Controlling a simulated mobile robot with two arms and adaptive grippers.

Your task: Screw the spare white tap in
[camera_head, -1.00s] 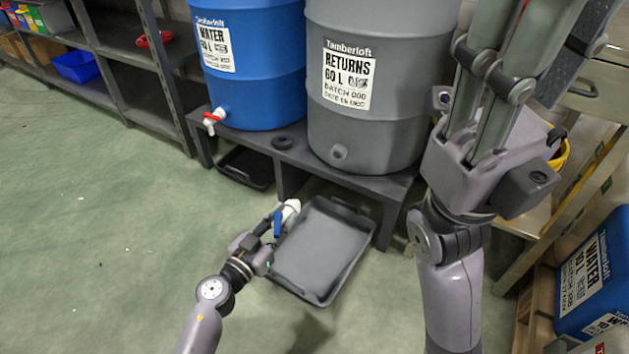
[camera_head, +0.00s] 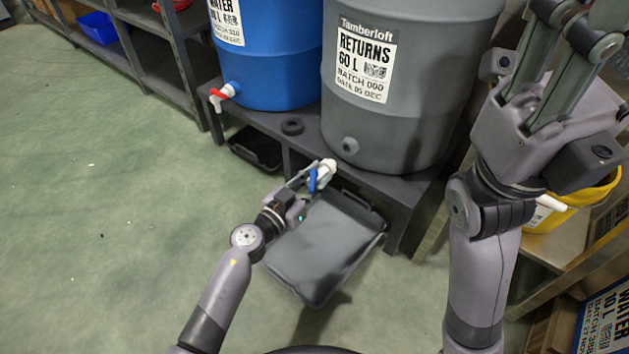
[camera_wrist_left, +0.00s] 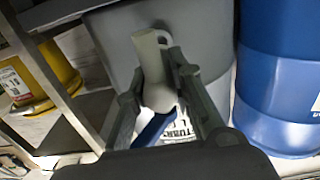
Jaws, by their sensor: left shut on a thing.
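The spare white tap (camera_head: 327,168) with its blue lever (camera_head: 313,182) is held in my left gripper (camera_head: 308,186). In the left wrist view the white tap (camera_wrist_left: 153,62) sits between the two fingers, its blue lever (camera_wrist_left: 152,129) below. The grey RETURNS drum (camera_head: 405,90) stands on the dark bench. Its round port (camera_head: 350,145) is low on the front. The tap is in front of the bench, apart from the port. My right gripper (camera_head: 575,50) is raised at the right; its fingertips are partly cut off, so its opening is unclear.
A grey tray (camera_head: 325,245) lies on the floor below the tap. A blue drum (camera_head: 270,60) with a red-handled tap (camera_head: 221,95) stands left of the grey drum. A black ring (camera_head: 292,126) lies on the bench (camera_head: 390,185). A yellow bucket (camera_head: 575,210) stands right. Floor at left is free.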

